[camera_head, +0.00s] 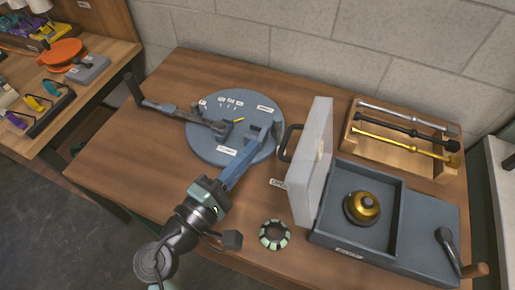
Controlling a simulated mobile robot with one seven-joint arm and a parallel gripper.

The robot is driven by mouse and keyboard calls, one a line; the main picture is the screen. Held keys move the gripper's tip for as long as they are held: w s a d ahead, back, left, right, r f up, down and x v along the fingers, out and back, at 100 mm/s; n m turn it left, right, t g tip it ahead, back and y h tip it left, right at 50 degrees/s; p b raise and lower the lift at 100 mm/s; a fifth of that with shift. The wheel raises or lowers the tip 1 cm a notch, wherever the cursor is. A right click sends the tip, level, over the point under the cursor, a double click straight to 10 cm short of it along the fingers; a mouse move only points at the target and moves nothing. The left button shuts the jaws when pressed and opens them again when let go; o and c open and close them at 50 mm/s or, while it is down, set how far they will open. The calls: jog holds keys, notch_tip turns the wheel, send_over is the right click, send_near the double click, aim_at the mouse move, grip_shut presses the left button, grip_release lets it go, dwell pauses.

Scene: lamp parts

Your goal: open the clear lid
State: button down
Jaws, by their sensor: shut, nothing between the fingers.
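The clear lid (311,160) is a whitish, see-through panel. It stands about upright along the left edge of a dark grey box (390,245), so the box is uncovered. The lid's black handle (289,141) sticks out from its left face. My gripper (252,150) is shut and empty, its long blue fingers over the right part of a round grey plate. It is left of the handle and looks apart from it. A gold dome-shaped part (362,208) sits in the box's open compartment.
The round grey plate (205,150) carries a lever and small labelled parts. A wooden rack (440,170) holds three rods behind the box. A dark ring with pale segments (275,235) lies in front of the lid. The wooden table (165,150) is clear at front left.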

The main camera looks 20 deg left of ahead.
jog(key=s+b, duration=0.1)
jog(key=s, duration=0.5)
jog(key=shift+a+f, duration=0.2)
jog(key=shift+a, duration=0.1)
